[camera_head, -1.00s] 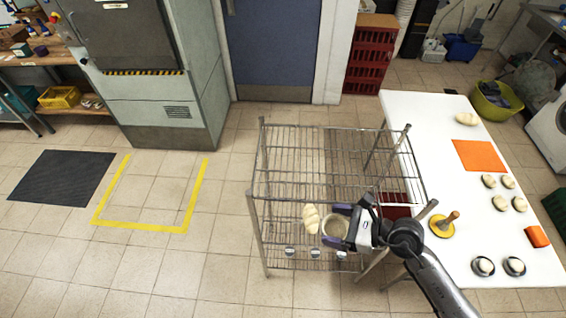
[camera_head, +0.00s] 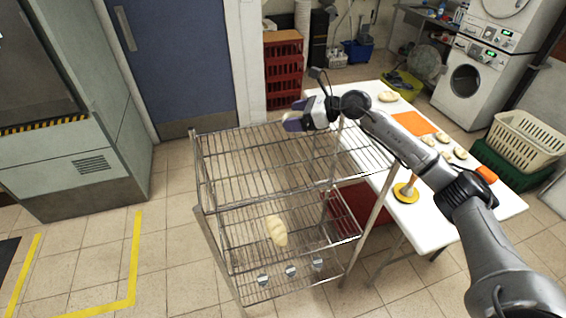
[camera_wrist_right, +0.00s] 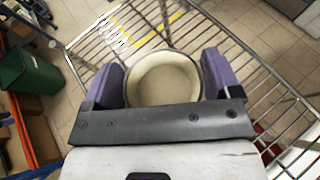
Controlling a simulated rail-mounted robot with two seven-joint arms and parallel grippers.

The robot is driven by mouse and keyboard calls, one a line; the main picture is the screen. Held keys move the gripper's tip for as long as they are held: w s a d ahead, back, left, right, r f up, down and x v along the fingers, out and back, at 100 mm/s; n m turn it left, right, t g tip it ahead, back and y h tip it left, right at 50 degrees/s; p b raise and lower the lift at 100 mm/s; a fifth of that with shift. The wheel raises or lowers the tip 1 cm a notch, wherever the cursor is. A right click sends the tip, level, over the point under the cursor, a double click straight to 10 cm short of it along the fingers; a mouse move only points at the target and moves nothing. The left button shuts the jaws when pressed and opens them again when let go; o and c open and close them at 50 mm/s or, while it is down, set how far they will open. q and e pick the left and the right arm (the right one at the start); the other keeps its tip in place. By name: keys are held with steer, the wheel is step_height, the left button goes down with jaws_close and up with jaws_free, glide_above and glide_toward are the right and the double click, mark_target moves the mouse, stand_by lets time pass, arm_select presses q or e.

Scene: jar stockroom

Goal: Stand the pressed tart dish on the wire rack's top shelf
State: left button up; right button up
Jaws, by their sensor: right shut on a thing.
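My right gripper (camera_head: 300,116) is at the far side of the wire rack (camera_head: 205,213), around the level of its top shelf (camera_head: 250,165) or a little above. In the right wrist view its purple fingers (camera_wrist_right: 161,82) are shut on the tart dish (camera_wrist_right: 163,80), a round dish with a pale cream inside and a thin dark rim. The dish looks level, with the wires of the shelf around and behind it; I cannot tell whether it touches them. In the head view the dish is hidden. The top shelf looks bare. My left gripper is out of view.
A pale loaf (camera_head: 276,230) and several small labelled items (camera_head: 291,271) are on the rack below the top shelf. A white table (camera_head: 420,222) with dough pieces and a yellow-based wooden-handled tool (camera_head: 405,192) stands right of the rack. Red crates (camera_head: 284,72) stand behind.

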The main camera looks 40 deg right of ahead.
steer(key=p, duration=0.3)
glide_above(264, 169)
step_height(264, 169, down, 6)
steer(key=shift+f, duration=0.2)
steer(key=shift+f+p, duration=0.55)
steer(key=shift+f, duration=1.45)
steer(key=shift+f, duration=0.25)
steer(key=o, duration=0.8)
steer(key=shift+r, duration=0.1)
